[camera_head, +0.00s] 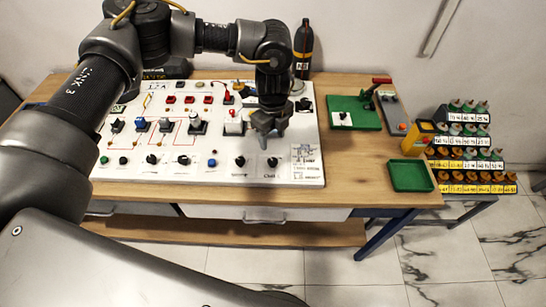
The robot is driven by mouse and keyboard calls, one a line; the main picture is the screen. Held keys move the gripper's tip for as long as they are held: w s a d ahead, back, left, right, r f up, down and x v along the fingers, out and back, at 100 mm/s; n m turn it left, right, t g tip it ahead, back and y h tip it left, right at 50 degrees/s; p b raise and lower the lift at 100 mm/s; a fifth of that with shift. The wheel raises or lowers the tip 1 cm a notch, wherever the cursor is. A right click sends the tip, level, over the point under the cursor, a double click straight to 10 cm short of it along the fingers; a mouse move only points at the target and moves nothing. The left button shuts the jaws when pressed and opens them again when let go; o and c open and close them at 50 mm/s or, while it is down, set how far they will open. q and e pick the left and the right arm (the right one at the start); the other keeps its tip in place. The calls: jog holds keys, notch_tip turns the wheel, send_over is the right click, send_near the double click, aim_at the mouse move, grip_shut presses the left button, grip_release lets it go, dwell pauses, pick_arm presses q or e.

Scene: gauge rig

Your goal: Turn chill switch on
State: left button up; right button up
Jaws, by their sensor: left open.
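The chill switch (273,161) is a small dark knob in the bottom row of the white control panel (310,180), with the label "Chill" printed just below it. Its exact setting is too small to tell. My left arm reaches in from the left across the panel. My left gripper (266,138) points down, open, above the panel and just behind the chill switch, apart from it as far as I can tell. It hides part of the panel's right side. My right gripper is not in view.
More knobs (240,161), buttons and toggles (196,125) crowd the panel to the left. A black bottle (303,45) stands behind it. A green board (355,115), a yellow device (416,139) and a green tray (411,175) are right. Bare wood lies between panel and tray.

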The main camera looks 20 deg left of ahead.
aim_at(273, 161)
pick_arm(q)
notch_tip(273, 161, down, 9)
jog(key=p, duration=0.3)
jog(key=shift+f, duration=0.75)
jog(key=c, duration=1)
jog(key=shift+o, duration=0.2)
jog(key=shift+f+m+b, duration=0.2)
jog(key=shift+m+b, duration=0.8)
jog(key=shift+m, duration=0.1)
jog(key=m+b, duration=1)
jog(key=shift+r+m, duration=0.1)
jog(key=shift+m, duration=0.3)
jog(key=shift+m+b, duration=0.3)
jog(key=shift+m, duration=0.2)
jog(key=shift+r, duration=0.15)
